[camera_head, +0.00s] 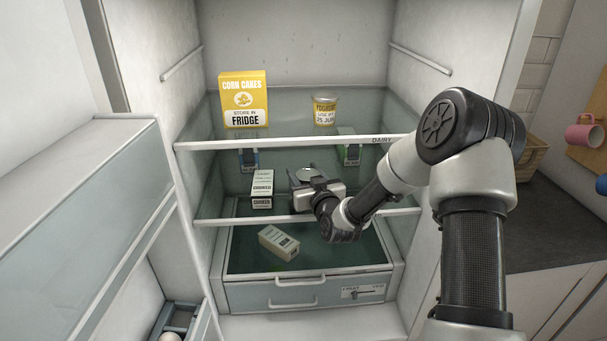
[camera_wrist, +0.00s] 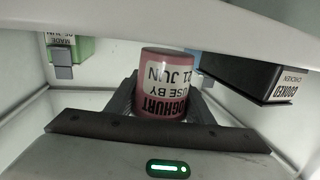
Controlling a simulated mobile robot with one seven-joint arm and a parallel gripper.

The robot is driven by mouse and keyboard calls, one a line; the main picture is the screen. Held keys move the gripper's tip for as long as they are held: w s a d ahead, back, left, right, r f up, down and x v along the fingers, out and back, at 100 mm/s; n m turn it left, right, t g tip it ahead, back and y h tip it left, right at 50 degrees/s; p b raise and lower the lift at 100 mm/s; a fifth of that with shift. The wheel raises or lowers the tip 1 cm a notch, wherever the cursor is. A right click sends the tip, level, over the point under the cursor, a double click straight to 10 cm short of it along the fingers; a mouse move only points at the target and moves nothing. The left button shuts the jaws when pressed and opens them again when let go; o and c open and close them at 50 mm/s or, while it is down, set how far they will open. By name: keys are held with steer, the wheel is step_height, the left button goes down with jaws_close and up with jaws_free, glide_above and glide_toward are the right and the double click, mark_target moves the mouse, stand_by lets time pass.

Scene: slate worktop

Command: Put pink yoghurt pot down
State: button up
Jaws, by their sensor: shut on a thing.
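The pink yoghurt pot (camera_wrist: 165,85), labelled "USE BY 21 JUN", sits between my gripper's two dark fingers in the wrist view, its lettering upside down there. In the head view my gripper (camera_head: 311,182) reaches into the middle level of the open fridge, shut on the pot. Only the pot's greyish lid (camera_head: 308,174) shows there; my gripper hides the rest. The pot is above the lower glass shelf (camera_head: 230,212). I cannot tell whether it touches that shelf.
A "COOKED" box (camera_head: 262,188) stands left of my gripper. Blue (camera_head: 249,158) and green (camera_head: 349,152) cartons are further back. A carton (camera_head: 278,243) lies in the drawer below.

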steer(key=shift+f, duration=0.35)
steer(key=shift+f+b, duration=0.25)
steer(key=shift+b, duration=0.05)
steer(key=o, duration=1.1)
steer(key=shift+o, duration=0.2)
steer(key=shift+r, duration=0.1)
steer(key=shift+r+p, duration=0.2)
steer(key=shift+p, duration=0.15)
steer(key=shift+s+d+f, duration=0.1)
steer(key=shift+s, duration=0.2)
steer(key=b+v, duration=0.1)
steer(key=v, duration=1)
steer(key=shift+s, duration=0.2)
